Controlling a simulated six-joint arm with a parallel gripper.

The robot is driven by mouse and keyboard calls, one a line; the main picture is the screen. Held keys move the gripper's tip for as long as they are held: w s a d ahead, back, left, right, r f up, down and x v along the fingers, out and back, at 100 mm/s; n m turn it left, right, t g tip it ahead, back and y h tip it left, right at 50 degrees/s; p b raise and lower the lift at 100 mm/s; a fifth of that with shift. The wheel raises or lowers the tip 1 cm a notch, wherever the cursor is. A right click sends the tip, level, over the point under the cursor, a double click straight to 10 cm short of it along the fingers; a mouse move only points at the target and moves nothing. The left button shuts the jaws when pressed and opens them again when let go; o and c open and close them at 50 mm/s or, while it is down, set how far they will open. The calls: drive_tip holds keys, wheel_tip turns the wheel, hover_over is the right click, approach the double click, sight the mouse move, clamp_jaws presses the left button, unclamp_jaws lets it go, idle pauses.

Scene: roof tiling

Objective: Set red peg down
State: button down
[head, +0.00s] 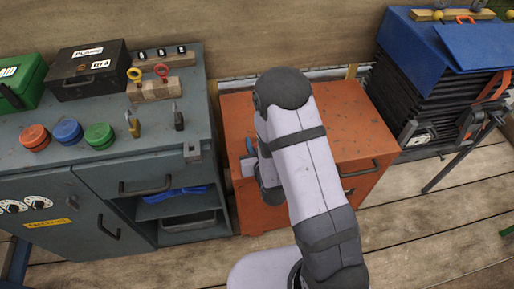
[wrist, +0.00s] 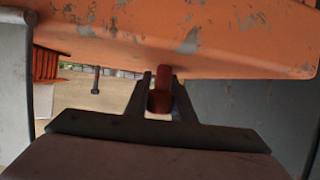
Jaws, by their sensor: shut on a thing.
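The red peg (wrist: 162,90) shows in the wrist view, between the two dark fingers of my gripper (wrist: 160,84). My gripper is shut on it, and one end of the peg sticks out past the fingertips. In the wrist view, the end of the peg overlaps the lower edge of a worn orange surface; I cannot tell whether they touch. In the head view my arm stands in front of the orange cabinet (head: 350,126), with its wrist at the cabinet's left side. The peg and the fingertips cannot be made out there.
A grey workbench (head: 84,168) at left holds red (head: 35,137), blue (head: 68,131) and green (head: 99,135) round pieces, padlocks, a black box (head: 88,70) and a key stand. Dark stacked sheets under a blue cover (head: 405,40) stand at right. The orange top right of my arm is clear.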

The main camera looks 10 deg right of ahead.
drive_tip(key=shift+r, duration=0.15)
wheel_tip(320, 180, up, 18)
drive_tip(key=p, duration=0.7)
drive_tip(key=shift+w+f, duration=0.1)
drive_tip(key=shift+f, duration=0.1)
drive_tip(key=w+d+f+b, duration=0.1)
drive_tip(key=w+f+b, duration=0.1)
drive_tip(key=w, duration=0.5)
drive_tip(key=w+d+f+n+y+b, duration=0.1)
drive_tip(key=w+f+b, duration=0.2)
drive_tip(key=w, duration=0.4)
drive_tip(key=w+d+f+b, duration=0.1)
drive_tip(key=w+f+b, duration=0.1)
drive_tip(key=w, duration=0.6)
drive_tip(key=shift+d+f+y+b, duration=0.25)
drive_tip(key=shift+f+y+b, duration=0.15)
drive_tip(key=shift+b, duration=0.4)
drive_tip(key=shift+f, duration=3.05)
